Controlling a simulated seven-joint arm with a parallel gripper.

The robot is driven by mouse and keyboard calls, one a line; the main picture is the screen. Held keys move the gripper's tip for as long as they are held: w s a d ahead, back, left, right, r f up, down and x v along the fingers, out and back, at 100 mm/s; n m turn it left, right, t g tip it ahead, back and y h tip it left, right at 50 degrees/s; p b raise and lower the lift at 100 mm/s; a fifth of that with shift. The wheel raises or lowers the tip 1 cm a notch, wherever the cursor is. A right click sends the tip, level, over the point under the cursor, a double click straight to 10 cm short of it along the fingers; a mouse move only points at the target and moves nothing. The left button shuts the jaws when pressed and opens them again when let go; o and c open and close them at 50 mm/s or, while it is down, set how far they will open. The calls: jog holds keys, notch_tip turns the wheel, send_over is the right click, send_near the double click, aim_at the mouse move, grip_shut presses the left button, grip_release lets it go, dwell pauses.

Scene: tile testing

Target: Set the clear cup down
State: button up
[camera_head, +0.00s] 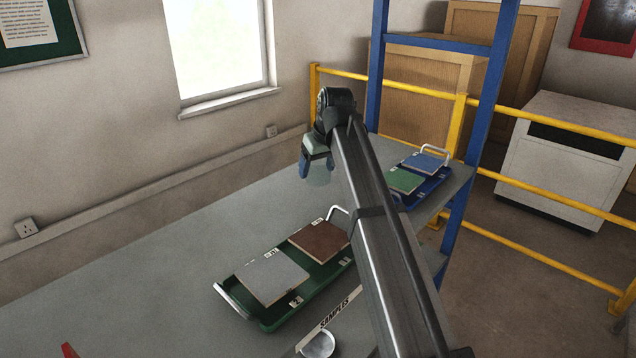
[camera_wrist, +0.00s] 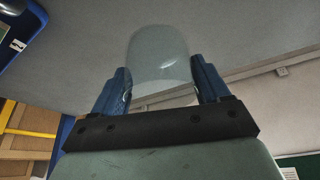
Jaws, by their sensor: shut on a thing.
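The clear cup (camera_head: 320,176) is see-through with a faint green tint. My gripper (camera_head: 317,163) is shut on it, over the back part of the grey table (camera_head: 185,235). In the wrist view the cup (camera_wrist: 160,52) sits between the two blue fingers of my gripper (camera_wrist: 160,75), one on each side. The grey tabletop shows behind it. I cannot tell how much gap there is between the cup and the table.
A green tray (camera_head: 269,324) with a grey tile (camera_head: 272,277) and a brown tile (camera_head: 319,241) lies at the front. A blue tray (camera_head: 437,181) with green and blue tiles is at the right, near a blue post (camera_head: 491,85). The table's left is mostly clear.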

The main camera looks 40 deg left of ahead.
aim_at(318, 181)
jog(key=shift+f, duration=2.35)
jog(key=shift+f, duration=0.1)
jog(key=o, duration=1.1)
jog(key=v, duration=1.2)
jog(key=shift+w, duration=0.1)
